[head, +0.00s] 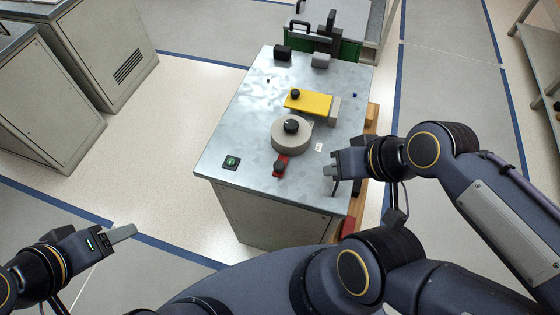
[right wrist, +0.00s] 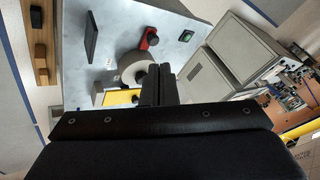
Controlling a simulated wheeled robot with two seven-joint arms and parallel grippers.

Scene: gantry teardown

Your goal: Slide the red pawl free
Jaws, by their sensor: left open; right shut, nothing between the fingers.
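The red pawl (head: 281,172) lies on the metal table top, at the near edge of a round grey wheel (head: 277,139) with a black knob. The pawl carries its own black knob (head: 279,165). The pawl also shows in the right wrist view (right wrist: 146,41), beside the wheel (right wrist: 127,75). My right gripper (head: 329,165) is shut and empty, to the right of the pawl and apart from it; its fingers show in the right wrist view (right wrist: 160,82). My left gripper (head: 132,232) is open, far left of the table over the floor.
A yellow bar (head: 315,103) with a black knob lies behind the wheel. A green-marked switch (head: 231,162) sits at the table's left corner. A flat black piece (right wrist: 91,36) lies on the top. Black and grey blocks stand at the back.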

